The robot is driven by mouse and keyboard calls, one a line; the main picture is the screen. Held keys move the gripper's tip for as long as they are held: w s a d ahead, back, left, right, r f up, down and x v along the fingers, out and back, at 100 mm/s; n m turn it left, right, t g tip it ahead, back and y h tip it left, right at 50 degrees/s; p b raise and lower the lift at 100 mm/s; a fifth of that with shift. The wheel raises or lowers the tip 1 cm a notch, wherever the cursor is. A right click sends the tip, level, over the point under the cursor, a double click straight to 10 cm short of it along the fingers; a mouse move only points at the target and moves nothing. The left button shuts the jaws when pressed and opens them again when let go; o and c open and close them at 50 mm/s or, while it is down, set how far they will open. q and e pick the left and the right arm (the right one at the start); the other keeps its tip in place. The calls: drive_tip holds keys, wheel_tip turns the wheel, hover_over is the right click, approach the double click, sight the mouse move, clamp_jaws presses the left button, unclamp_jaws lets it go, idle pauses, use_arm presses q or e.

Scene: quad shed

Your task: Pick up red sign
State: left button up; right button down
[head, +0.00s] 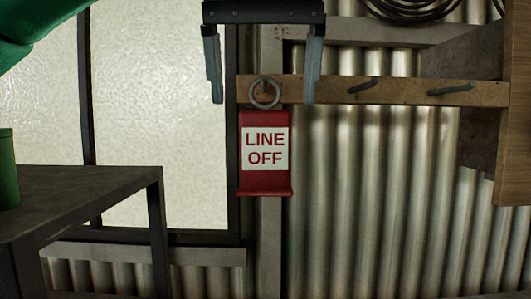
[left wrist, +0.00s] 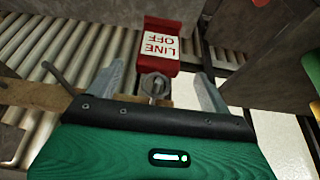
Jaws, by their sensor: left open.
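The red sign (head: 265,184) with a white "LINE OFF" label hangs upright by a grey metal ring (head: 265,94) from a hook on a wooden rail. In the left wrist view the sign (left wrist: 161,65) appears upside down beyond the fingers. My left gripper (head: 265,100) is open, with its two fingers spread to either side of the ring, above the sign's face. In the left wrist view the ring (left wrist: 154,84) lies between the fingertips. I see no contact between the fingers and the ring. My right gripper is not in view.
The wooden rail (head: 420,93) runs along the corrugated wall (head: 350,200) and has more hooks to the right. A dark table (head: 80,180) stands at left with a green object (head: 8,165) on it. A wooden cabinet side (head: 509,130) is at right. Coiled cable (head: 410,10) hangs above.

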sight(265, 110)
use_arm(q)
drive_tip(key=x, duration=0.1)
drive_tip(key=p+x, duration=0.1)
drive_tip(key=x, duration=0.1)
drive_tip(key=shift+w, duration=0.45)
drive_tip(key=shift+w+f, duration=0.1)
drive_tip(key=shift+f, duration=0.3)
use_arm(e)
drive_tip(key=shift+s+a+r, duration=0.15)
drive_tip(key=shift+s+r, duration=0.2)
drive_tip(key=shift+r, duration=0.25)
use_arm(q)
drive_tip(key=shift+d, duration=0.1)
drive_tip(key=shift+c, duration=1.1)
drive_tip(key=c, duration=1.1)
drive_tip(key=shift+c, duration=0.2)
drive_tip(key=shift+r, duration=0.15)
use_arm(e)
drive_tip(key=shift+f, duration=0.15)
